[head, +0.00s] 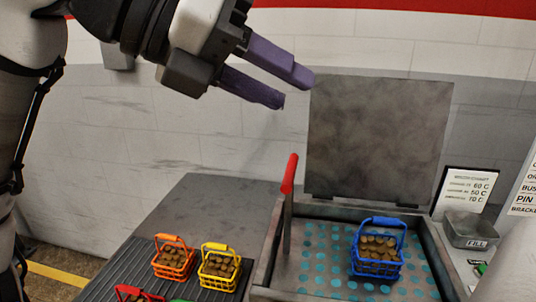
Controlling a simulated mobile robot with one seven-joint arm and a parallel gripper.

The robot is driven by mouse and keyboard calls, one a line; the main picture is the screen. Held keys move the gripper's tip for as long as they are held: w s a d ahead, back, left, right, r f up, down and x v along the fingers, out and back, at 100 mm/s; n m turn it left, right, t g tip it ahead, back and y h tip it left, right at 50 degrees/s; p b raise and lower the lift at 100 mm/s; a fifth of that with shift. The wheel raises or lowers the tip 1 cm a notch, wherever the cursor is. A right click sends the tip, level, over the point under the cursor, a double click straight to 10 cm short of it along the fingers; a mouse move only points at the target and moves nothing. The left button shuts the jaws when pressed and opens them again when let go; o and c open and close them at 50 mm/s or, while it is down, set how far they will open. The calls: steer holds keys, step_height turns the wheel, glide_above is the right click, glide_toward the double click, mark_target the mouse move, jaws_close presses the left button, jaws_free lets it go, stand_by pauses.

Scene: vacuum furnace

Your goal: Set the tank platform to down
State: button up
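The tank (432,252) is an open metal box at the lower right with its grey lid (380,135) raised behind it. Its platform (318,262) is light with teal dots and bears a blue basket (378,266) of brown pieces. A lever with a red grip (290,173) stands upright at the tank's left side. My gripper (291,90) has two purple fingers, with a gap between them and nothing in it. It is in the air at the upper middle, above and apart from the red grip.
Orange (172,257), yellow (219,267) and red (138,292) baskets stand on a ribbed dark surface to the left. A small metal container marked FILL (473,231) and a white sign (466,190) are at the right. The grey bench top (215,205) behind the baskets is clear.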

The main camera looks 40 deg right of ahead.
steer(key=w+d+f+n+t+y, duration=0.3)
steer(key=w+d+n+t+y, duration=0.1)
steer(key=w+t+y, duration=0.1)
steer(key=n+y+p, duration=0.1)
steer(key=y+p, duration=0.1)
steer(key=p, duration=0.2)
glide_toward(289, 169)
steer(key=shift+t, duration=0.4)
steer(key=x, duration=0.8)
steer(key=shift+s+f, duration=0.15)
steer(key=shift+s, duration=0.2)
steer(key=shift+c, duration=0.4)
jaws_close()
